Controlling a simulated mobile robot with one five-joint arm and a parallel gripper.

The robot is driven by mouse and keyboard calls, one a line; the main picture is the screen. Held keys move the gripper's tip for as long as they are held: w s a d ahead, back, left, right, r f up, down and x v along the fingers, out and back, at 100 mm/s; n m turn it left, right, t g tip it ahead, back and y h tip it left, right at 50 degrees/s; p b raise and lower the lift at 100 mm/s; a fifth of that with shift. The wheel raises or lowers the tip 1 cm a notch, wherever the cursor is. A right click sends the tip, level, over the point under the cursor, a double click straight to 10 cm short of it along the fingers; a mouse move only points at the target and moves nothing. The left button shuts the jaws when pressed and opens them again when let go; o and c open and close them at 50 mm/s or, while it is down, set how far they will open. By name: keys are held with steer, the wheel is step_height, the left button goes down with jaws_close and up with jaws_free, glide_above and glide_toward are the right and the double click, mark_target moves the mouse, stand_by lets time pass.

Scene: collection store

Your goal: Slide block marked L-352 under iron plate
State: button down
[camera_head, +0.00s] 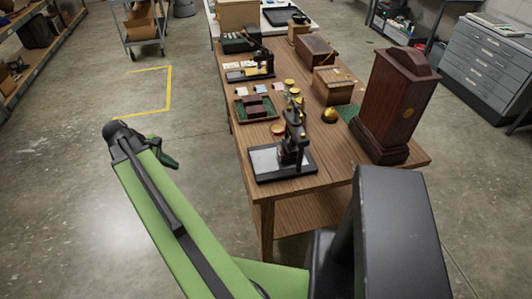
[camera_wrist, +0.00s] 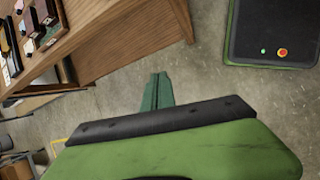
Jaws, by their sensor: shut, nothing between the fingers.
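My gripper (camera_head: 168,160) is out over the bare floor, left of the wooden table and apart from it. In the wrist view its green fingers (camera_wrist: 157,90) are together with nothing between them. On the table, dark red-brown blocks (camera_head: 257,105) sit in a green-lined tray (camera_head: 240,117). I cannot read any marking, so I cannot tell which block is L-352. No iron plate can be made out for certain. A black stand with a pale plate (camera_head: 264,160) is at the table's near left corner.
The wooden table (camera_head: 285,186) also bears a tall dark wooden case (camera_head: 388,105), a wooden box (camera_head: 333,86), a brass dome (camera_head: 330,114) and small coloured pieces. A grey cart (camera_head: 145,45) stands behind. The floor left of the table is clear, with yellow tape (camera_head: 169,90).

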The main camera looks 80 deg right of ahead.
steer(key=s+d+r+g, duration=0.1)
steer(key=s+d+g, duration=0.2)
steer(key=s+d, duration=1)
steer(key=n+g+b, duration=0.1)
steer(key=n+b, duration=0.1)
steer(key=b, duration=0.7)
glide_toward(280, 150)
steer(key=shift+y, duration=0.3)
step_height(280, 150, down, 6)
steer(key=shift+d+f, duration=0.2)
steer(key=shift+s+d+r+p, duration=0.25)
steer(key=shift+s+p, duration=0.05)
steer(key=shift+s, duration=0.3)
steer(key=shift+s+d+r+p, duration=0.25)
steer(key=shift+s+r, duration=0.05)
steer(key=shift+s, duration=0.3)
steer(key=shift+s+d, duration=0.2)
steer(key=shift+s, duration=0.25)
steer(key=shift+s+d, duration=0.2)
steer(key=shift+s, duration=0.25)
steer(key=shift+s+d, duration=0.2)
steer(key=shift+s, duration=0.25)
